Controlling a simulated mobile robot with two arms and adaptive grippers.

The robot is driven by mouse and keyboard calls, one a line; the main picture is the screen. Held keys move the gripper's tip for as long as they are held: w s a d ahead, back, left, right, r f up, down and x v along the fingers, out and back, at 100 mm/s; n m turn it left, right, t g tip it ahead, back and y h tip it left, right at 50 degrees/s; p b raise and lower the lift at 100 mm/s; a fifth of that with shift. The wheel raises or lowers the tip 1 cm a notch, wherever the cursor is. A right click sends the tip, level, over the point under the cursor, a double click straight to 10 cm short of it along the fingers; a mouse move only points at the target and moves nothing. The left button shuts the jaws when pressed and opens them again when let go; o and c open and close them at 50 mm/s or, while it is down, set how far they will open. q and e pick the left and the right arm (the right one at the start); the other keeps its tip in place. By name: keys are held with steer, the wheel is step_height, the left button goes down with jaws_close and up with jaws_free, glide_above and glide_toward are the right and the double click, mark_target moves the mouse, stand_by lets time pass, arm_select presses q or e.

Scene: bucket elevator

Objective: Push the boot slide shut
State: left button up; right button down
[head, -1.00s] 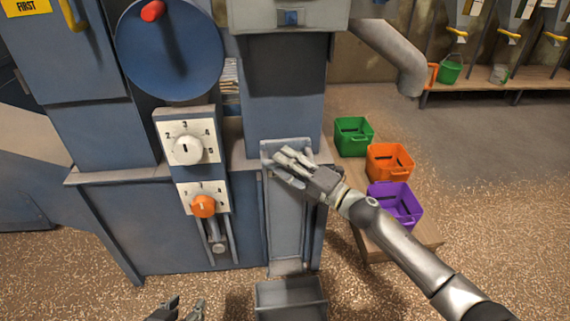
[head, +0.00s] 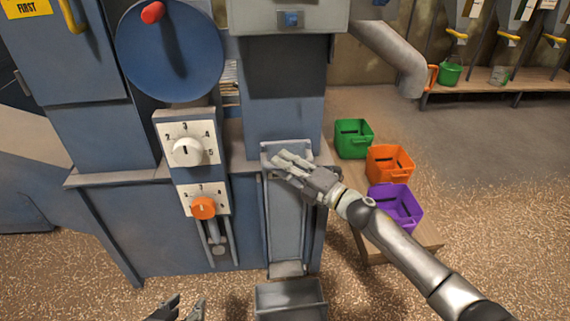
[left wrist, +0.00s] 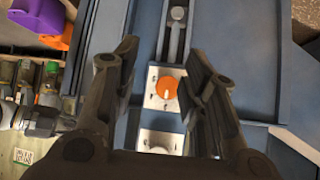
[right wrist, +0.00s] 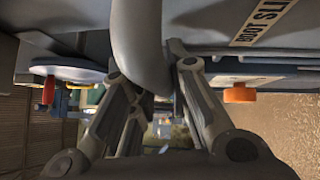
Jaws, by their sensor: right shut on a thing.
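The boot slide (head: 286,222) is a tall grey panel between vertical rails on the front of the blue machine. Part of its label (right wrist: 262,22) shows in the right wrist view. My right gripper (head: 284,163) is at the top of the slide, its fingers pointing left. It is shut on a smooth, curved grey handle (right wrist: 142,42), which shows between the fingers in the right wrist view. The hand hides the handle in the head view. My left gripper (left wrist: 166,70) is open and empty; its tips (head: 180,309) show at the bottom of the head view.
A grey open bin (head: 291,303) sits below the slide. Left of the slide are a white dial (head: 187,151) and an orange dial (head: 203,208). Green (head: 353,138), orange (head: 390,163) and purple (head: 396,206) bins stand on a bench at right, near my right arm.

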arm_select(q)
steer(key=w+d+r+t+h+b, duration=0.2)
steer(key=r+t, duration=0.4)
steer(key=r, duration=0.3)
steer(key=w+d+r+t+h+b, duration=0.2)
steer(key=r+t, duration=0.4)
steer(key=r, duration=0.4)
steer(key=shift+w+r+b, duration=0.15)
steer(key=shift+w+b, duration=0.2)
steer(key=shift+w, duration=0.3)
arm_select(e)
step_height(320, 180, down, 7)
steer(key=shift+r, duration=0.1)
arm_select(q)
steer(key=shift+d, duration=0.1)
arm_select(e)
steer(key=c, duration=1.4)
jaws_free()
arm_select(q)
steer(key=shift+m, duration=0.3)
arm_select(e)
steer(key=shift+o, duration=0.2)
steer(key=v, duration=1.2)
